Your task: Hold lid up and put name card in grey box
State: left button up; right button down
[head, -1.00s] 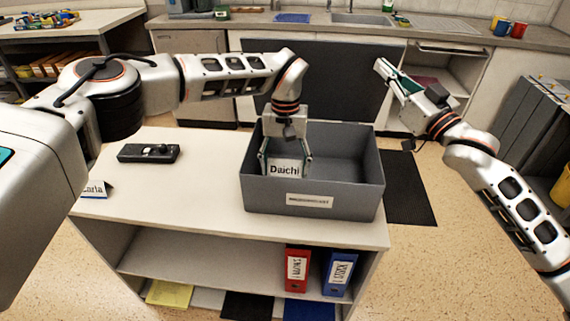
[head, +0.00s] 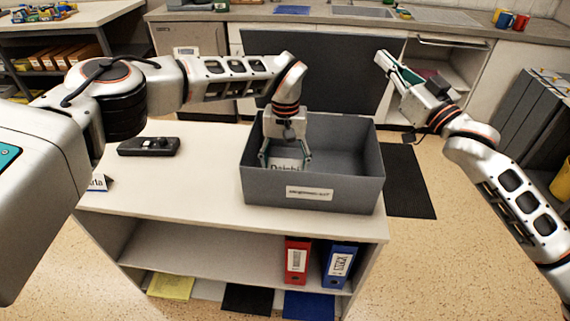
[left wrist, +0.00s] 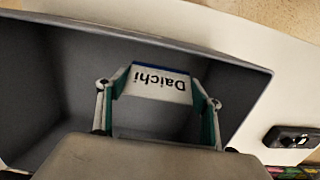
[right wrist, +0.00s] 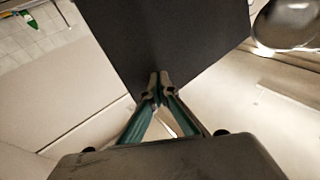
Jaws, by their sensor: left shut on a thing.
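The grey box (head: 262,190) stands on the white cabinet top, with its dark lid (head: 320,75) raised behind it. The lid also fills the top of the right wrist view (right wrist: 180,40). My left gripper (head: 286,157) reaches down into the box's left part, shut on the white "Daichi" name card (left wrist: 158,86). In the head view the box's front wall hides the card's lower part. My right gripper (right wrist: 158,88) has its fingertips together at the lid's edge. I cannot tell whether the lid is between them or only rests against them.
Another name card (head: 98,183) stands at the cabinet's left, partly hidden by my left arm. A black device (head: 149,147) lies left of the box. Red (head: 297,262) and blue (head: 339,265) binders stand on the shelf below. The box's right half looks empty.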

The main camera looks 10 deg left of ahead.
pick_arm(q)
jog(key=o, duration=0.9)
jog(key=shift+c, duration=0.2)
jog(key=shift+r, duration=0.1)
notch_tip(320, 180, up, 15)
dwell(1.4)
jog(key=s+a, duration=0.3)
jog(key=s, duration=1.8)
jog(key=shift+s, duration=0.35)
dwell(0.5)
